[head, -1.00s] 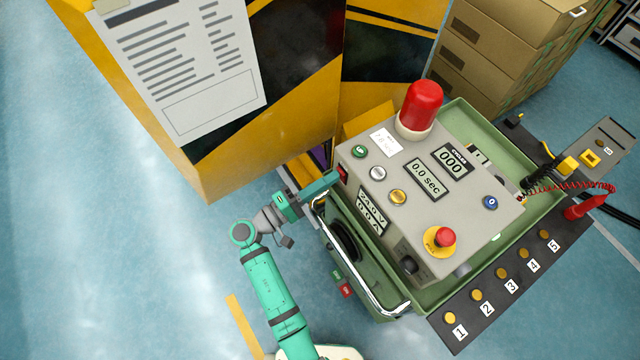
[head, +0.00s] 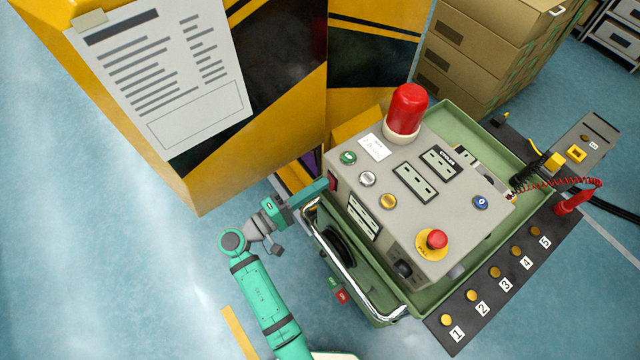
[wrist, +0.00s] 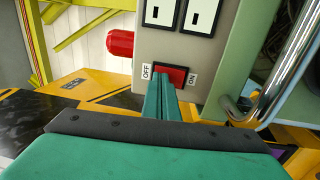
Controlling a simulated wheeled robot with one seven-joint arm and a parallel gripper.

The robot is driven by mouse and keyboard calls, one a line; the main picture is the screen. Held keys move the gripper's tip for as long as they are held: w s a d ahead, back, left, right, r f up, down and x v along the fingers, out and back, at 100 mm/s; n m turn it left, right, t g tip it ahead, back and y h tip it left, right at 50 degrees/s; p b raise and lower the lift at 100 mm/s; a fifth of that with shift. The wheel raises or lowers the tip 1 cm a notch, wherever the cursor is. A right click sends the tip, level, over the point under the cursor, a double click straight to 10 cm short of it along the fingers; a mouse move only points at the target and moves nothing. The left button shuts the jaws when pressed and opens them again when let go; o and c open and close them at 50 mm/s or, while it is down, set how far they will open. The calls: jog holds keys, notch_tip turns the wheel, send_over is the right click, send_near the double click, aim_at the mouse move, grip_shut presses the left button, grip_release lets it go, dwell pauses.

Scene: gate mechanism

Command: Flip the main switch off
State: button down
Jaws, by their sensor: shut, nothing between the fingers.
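The main switch is a red rocker on the side of the grey control box (head: 435,205). In the wrist view the red switch (wrist: 178,75) sits between an OFF label (wrist: 146,72) on the left and an ON label (wrist: 192,80) on the right. My gripper (wrist: 168,82) is shut and empty, its green fingertips in front of the switch, covering part of its left and middle. I cannot tell whether they touch it. In the head view my gripper (head: 322,188) reaches the box's left side, where a bit of the red switch shows. The displays (head: 415,184) show no numbers.
A red beacon (head: 406,110) stands on the box, with a red emergency button (head: 437,240) near its front. A chrome handle (wrist: 285,75) stands right of the switch in the wrist view. A yellow-black cabinet (head: 290,90) is behind. Open floor lies to the left.

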jog(key=r+v, duration=0.3)
jog(key=v, duration=1)
jog(key=shift+s+a, duration=0.2)
